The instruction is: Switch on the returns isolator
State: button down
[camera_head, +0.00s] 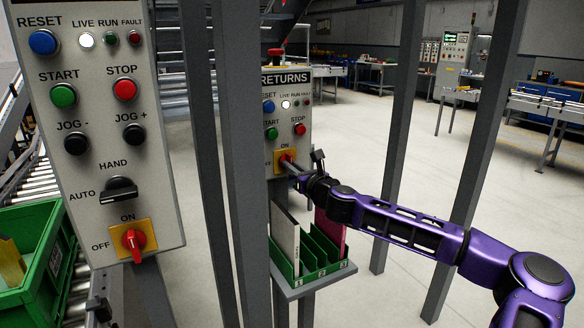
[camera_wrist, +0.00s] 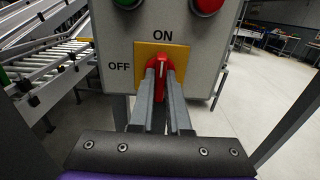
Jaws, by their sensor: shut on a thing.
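The RETURNS panel (camera_head: 308,120) stands beyond the nearer panel in the head view. Its isolator is a red handle (camera_wrist: 162,72) on a yellow plate (camera_wrist: 184,52), with ON above and OFF to the left. In the wrist view the handle stands about upright, in line with ON. My gripper (camera_wrist: 160,92) is shut on the handle, one finger on each side. The fingers hide the lower part of the handle. In the head view my gripper (camera_head: 294,170) reaches the isolator from the right and partly covers it.
A nearer panel (camera_head: 108,195) with its own red isolator (camera_head: 133,242) fills the left. Grey posts (camera_head: 247,150) stand between the panels. A green rack (camera_head: 318,258) with upright boards sits below the RETURNS panel. A green bin (camera_head: 50,255) is at lower left. Floor is clear at right.

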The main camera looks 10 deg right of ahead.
dwell(0.3)
jog(key=c, duration=0.9)
grip_release()
jog(key=v, duration=1.7)
jog(key=shift+s+p, duration=0.25)
jog(key=shift+p, duration=0.15)
